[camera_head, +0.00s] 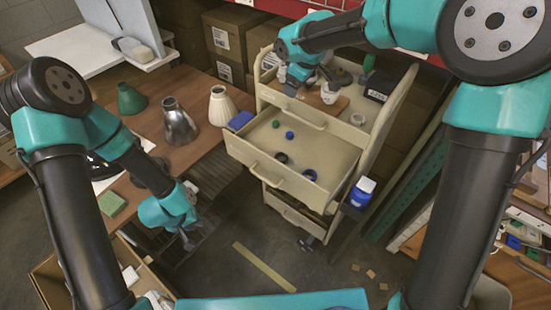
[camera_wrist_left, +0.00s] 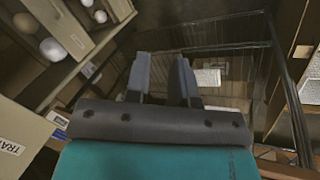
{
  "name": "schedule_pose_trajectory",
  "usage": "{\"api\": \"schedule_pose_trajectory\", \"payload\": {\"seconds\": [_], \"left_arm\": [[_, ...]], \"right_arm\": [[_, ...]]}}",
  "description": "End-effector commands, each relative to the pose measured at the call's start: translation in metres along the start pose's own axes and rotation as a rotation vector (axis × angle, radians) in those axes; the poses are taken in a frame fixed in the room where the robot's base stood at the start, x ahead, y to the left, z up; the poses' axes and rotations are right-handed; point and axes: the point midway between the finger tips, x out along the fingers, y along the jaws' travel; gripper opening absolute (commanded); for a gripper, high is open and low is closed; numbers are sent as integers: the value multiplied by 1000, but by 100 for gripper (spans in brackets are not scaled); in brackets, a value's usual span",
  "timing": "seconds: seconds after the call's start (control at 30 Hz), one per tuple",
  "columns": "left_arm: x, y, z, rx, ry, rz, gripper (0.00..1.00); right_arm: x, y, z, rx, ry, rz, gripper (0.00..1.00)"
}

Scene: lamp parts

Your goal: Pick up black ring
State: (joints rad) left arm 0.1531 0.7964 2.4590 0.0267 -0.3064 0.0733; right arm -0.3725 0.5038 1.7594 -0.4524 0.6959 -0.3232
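A small black ring (camera_head: 281,158) lies in the open top drawer (camera_head: 325,151) of the cream cabinet in the head view. A second dark round item (camera_head: 310,174), perhaps bluish, lies to its right near the drawer front. My left gripper (camera_head: 187,238) points down beside the brown table, left of the drawer and well apart from it. In the left wrist view its two fingers (camera_wrist_left: 162,80) stand apart with nothing between them. My right gripper (camera_head: 306,84) is over the cabinet top by some white items; its finger gap is too small to read.
A green ball (camera_head: 276,124) and a blue ball (camera_head: 289,135) share the drawer. Green, metallic and cream lamp shades (camera_head: 222,106) stand on the table (camera_head: 150,125). A blue-and-white bottle (camera_head: 362,190) is at the cabinet's right side. Floor shows below the drawer.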

Motion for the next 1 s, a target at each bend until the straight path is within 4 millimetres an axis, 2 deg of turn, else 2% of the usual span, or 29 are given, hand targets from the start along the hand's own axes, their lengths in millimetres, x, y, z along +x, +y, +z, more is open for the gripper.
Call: {"api": "schedule_pose_trajectory", "payload": {"seconds": [0.03,0.1,0.23,0.33,0.67,0.77,1.0], "left_arm": [[11,-1,16,27,-38,-1,23],[22,-1,33,63,-75,0,23],[32,-2,49,101,-111,3,23],[33,-2,53,110,-118,4,23],[33,-2,52,108,-116,4,23],[33,-2,52,108,-116,4,23],[33,-2,52,108,-116,4,23]], "right_arm": [[20,-26,6,-72,-79,-56,80],[39,-52,17,-157,-170,-123,80],[55,-80,30,-250,-266,-198,80],[57,-86,34,-271,-286,-215,80],[59,-85,34,-268,-285,-213,80],[67,-87,37,-267,-285,-214,80],[102,-93,48,-266,-285,-215,80]]}}
